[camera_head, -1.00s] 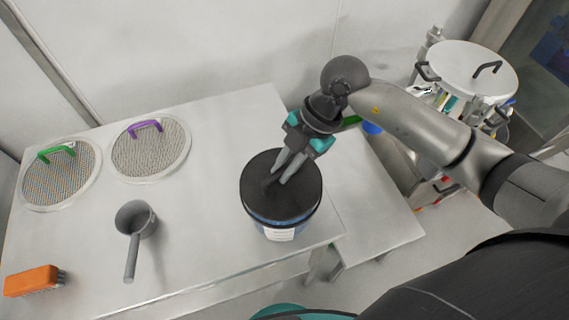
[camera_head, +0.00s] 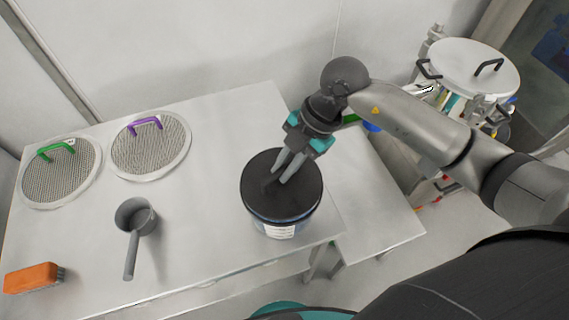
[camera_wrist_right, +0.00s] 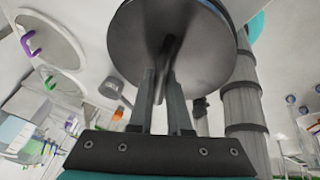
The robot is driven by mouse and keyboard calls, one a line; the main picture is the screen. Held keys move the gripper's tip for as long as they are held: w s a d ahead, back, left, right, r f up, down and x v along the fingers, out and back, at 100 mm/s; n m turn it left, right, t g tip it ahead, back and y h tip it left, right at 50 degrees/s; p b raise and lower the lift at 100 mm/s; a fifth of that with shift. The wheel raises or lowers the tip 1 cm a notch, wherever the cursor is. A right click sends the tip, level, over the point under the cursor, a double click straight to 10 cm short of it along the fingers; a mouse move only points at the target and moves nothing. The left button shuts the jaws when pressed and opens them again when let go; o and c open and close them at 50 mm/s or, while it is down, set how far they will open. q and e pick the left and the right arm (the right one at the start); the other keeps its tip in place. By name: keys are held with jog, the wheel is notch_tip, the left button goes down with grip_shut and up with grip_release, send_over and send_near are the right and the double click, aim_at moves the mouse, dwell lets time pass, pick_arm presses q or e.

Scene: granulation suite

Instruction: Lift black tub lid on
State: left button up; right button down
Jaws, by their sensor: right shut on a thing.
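The black tub lid (camera_head: 262,206) is a round dark disc with a raised grip on top. In the head view it sits over the mouth of the tub (camera_head: 280,229), which has a white label at the front. I cannot tell whether the lid is fully seated. My right gripper (camera_head: 284,176) comes down from above and is shut on the lid's grip. In the right wrist view the fingers (camera_wrist_right: 162,88) stand on either side of the grip, below the lid's disc (camera_wrist_right: 205,50). My left gripper is not in view.
Two round mesh sieves, one with a green handle (camera_head: 57,150) and one with a purple handle (camera_head: 146,124), lie on the table (camera_head: 205,215). A grey scoop (camera_head: 133,226) and an orange brush (camera_head: 31,278) lie nearer. A lidded steel vessel (camera_head: 463,66) stands at right.

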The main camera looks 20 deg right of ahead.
jog(key=shift+f+b, duration=0.35)
jog(key=shift+f, duration=0.2)
jog(key=c, duration=0.8)
grip_release()
jog(key=v, duration=1.5)
jog(key=shift+d+r+p, duration=0.1)
jog(key=shift+r+p, duration=0.05)
jog(key=shift+p, duration=0.2)
